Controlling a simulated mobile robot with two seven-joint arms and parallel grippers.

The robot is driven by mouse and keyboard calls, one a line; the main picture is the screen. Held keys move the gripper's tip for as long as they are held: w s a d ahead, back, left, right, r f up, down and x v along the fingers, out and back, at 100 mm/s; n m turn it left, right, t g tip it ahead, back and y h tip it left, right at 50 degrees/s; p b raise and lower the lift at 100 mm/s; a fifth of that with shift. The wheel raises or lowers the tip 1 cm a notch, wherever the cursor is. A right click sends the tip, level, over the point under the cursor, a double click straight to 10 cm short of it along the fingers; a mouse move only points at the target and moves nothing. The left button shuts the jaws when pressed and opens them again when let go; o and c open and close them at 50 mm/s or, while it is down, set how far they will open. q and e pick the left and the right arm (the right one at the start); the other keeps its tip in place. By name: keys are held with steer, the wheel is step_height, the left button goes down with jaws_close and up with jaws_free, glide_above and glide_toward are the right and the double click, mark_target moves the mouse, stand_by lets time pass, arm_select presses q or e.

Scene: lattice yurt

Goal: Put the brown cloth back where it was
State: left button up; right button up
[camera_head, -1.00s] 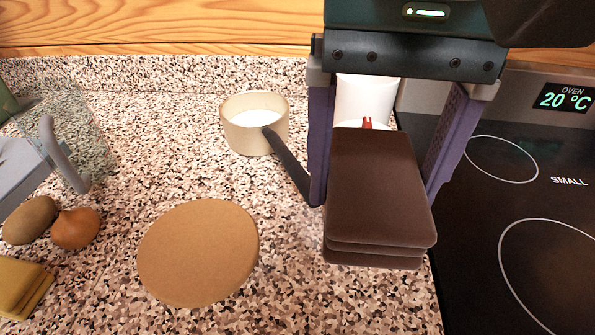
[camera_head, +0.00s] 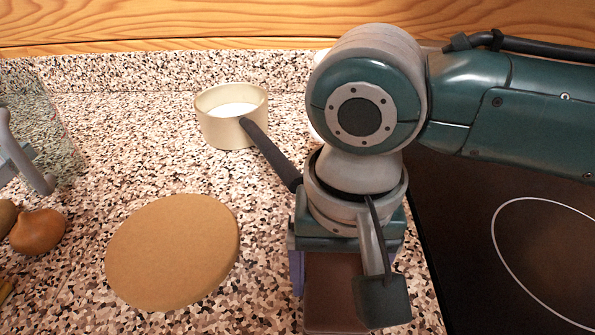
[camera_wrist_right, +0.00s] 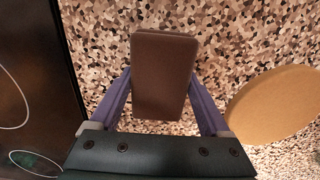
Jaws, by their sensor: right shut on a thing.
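The brown cloth (camera_head: 332,290) is a folded, flat dark-brown stack, partly hidden under my right wrist in the head view. My right gripper (camera_head: 345,268) points down over it and is mostly hidden by its own arm. In the right wrist view the cloth (camera_wrist_right: 165,72) lies between the two purple fingers of my right gripper (camera_wrist_right: 163,82), which is shut on it. The speckled counter is below; I cannot tell whether the cloth touches it. My left gripper is not in view.
A round tan board (camera_head: 172,252) lies left of the cloth. A cream saucepan (camera_head: 228,130) stands behind, its dark handle (camera_head: 270,152) pointing toward my right arm. A black hob (camera_head: 500,270) is on the right. An onion (camera_head: 38,232) and a grey-handled clear container (camera_head: 35,165) are at the left.

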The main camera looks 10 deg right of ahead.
mark_target(335, 276)
steer(key=o, duration=1.1)
steer(key=shift+f, duration=0.1)
steer(key=shift+o, duration=0.2)
step_height(335, 276, up, 11)
steer(key=p, duration=0.2)
steer(key=s+a+f+n+t+y, duration=0.2)
steer(key=s+a+n+y, duration=0.2)
steer(key=s, duration=0.1)
steer(key=s+d+f+h, duration=0.1)
steer(key=s+d+h, duration=0.1)
steer(key=d, duration=0.4)
steer(key=s+d+f+n+t+h, duration=0.1)
steer(key=s+d+f, duration=0.1)
steer(key=s+d, duration=0.3)
steer(key=shift+d+t+h, duration=0.3)
steer(key=shift+d+h, duration=0.1)
steer(key=shift+d, duration=0.8)
step_height(335, 276, up, 41)
steer(key=p, duration=4.1)
